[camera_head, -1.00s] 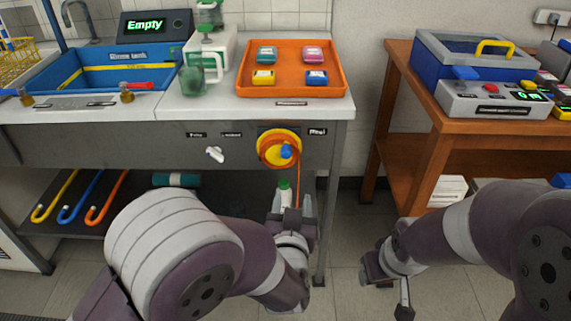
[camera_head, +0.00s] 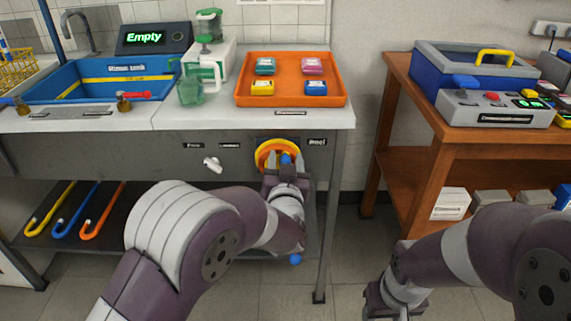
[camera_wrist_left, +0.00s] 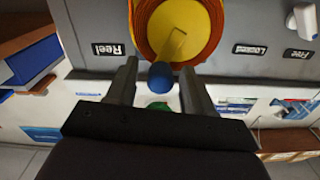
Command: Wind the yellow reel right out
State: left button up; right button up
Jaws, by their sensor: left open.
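The yellow reel (camera_head: 262,153), wound with orange cord, sits on the bench's grey front panel. It also shows at the top of the left wrist view (camera_wrist_left: 190,30). Its blue crank knob (camera_wrist_left: 161,75) lies between the fingertips of my left gripper (camera_wrist_left: 160,84), which is open around it; I cannot tell whether they touch. In the head view my left gripper (camera_head: 286,166) covers the reel's lower right part. A small blue ball (camera_head: 295,259) shows below my left wrist. My right gripper (camera_head: 384,300) is low at the right, apart from the bench, its jaws unclear.
A white lever (camera_head: 212,163) sits left of the reel below the labels "Free" and "Locked". An orange tray (camera_head: 340,90) with coloured blocks is on the bench above. A wooden table (camera_head: 398,70) stands at the right, with a floor gap between.

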pick_arm(q)
jog(key=shift+c, duration=0.3)
grip_shut()
jog(key=n+b, duration=0.1)
jog(key=a+n+b, duration=0.1)
jog(key=n, duration=0.1)
jog(key=shift+a+f+n, duration=0.1)
jog(key=shift+a+n, duration=0.05)
jog(key=shift+n, duration=0.15)
jog(key=shift+a+r+n, duration=0.2)
jog(key=shift+a+n, duration=0.1)
jog(key=shift+n, duration=0.6)
jog(key=shift+o, duration=0.3)
grip_release()
